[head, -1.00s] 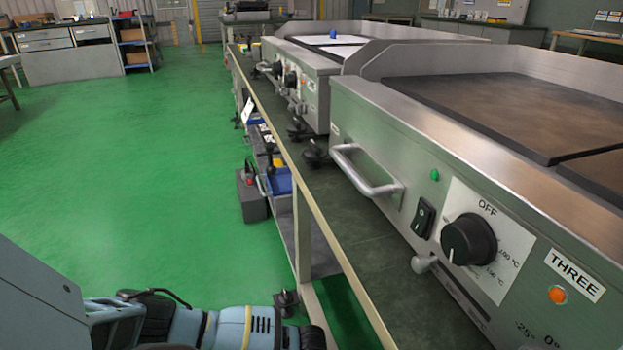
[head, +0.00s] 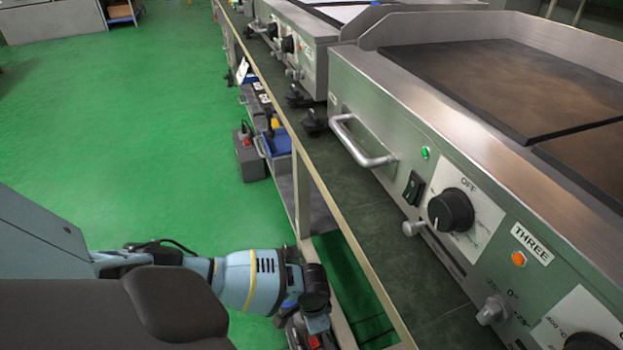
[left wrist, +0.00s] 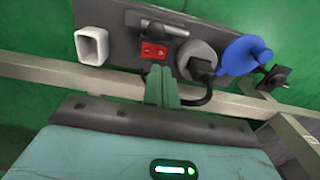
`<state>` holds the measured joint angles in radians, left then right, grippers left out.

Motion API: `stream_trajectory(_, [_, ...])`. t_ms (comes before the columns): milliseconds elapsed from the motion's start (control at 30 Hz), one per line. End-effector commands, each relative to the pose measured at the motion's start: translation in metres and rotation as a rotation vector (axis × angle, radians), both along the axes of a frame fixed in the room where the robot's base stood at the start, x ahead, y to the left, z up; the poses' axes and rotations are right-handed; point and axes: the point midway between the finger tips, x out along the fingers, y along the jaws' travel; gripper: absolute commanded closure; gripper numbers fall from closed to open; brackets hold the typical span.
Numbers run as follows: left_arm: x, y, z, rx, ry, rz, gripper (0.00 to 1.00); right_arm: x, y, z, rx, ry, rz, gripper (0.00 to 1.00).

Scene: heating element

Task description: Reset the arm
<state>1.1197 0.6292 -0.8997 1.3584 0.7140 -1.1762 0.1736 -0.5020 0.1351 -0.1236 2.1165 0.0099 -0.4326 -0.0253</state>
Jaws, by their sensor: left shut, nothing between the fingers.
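My left arm (head: 250,280) comes in from the left in the head view, bent over the floor beside the bench, with its wrist at the bottom edge. My left gripper (left wrist: 160,72) shows in the left wrist view with its fingers together and empty. It points at a grey panel (left wrist: 118,42) with a red switch (left wrist: 153,50), a grey round socket with a black plug (left wrist: 202,64) and a blue round cap (left wrist: 245,54). Whether the fingertips touch the panel, I cannot tell. My right gripper is not in view.
The steel heating unit labelled THREE (head: 400,125) stands on the bench at the right, with a black knob (head: 451,210), a black rocker switch (head: 413,188), a green lamp (head: 425,153) and a bar handle (head: 358,145). The green floor (head: 110,120) at the left is clear.

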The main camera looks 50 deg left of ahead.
Motion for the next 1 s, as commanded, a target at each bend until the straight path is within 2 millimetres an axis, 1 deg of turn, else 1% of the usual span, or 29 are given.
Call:
stream_trajectory(33, [0.001,0.0,0.007,-0.001,-0.002,0.0,1.0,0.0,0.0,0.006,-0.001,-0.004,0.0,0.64])
stream_trajectory(167, [0.001,-0.001,0.013,-0.001,-0.002,0.0,1.0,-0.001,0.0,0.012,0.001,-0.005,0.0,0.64])
stream_trajectory(467, [0.0,0.0,0.011,-0.001,0.0,0.0,1.0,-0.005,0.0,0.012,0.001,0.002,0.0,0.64])
stream_trajectory(767, [0.001,0.0,0.014,-0.001,-0.002,0.0,1.0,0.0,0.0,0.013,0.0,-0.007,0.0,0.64])
stream_trajectory(867, [0.003,0.0,0.029,0.0,-0.013,0.0,1.0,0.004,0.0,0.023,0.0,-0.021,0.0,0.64])
stream_trajectory(967, [0.009,0.0,0.06,0.0,-0.035,0.0,1.0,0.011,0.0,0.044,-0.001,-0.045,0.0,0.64])
stream_trajectory(1000, [0.012,0.0,0.075,0.0,-0.045,0.0,1.0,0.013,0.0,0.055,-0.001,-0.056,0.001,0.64])
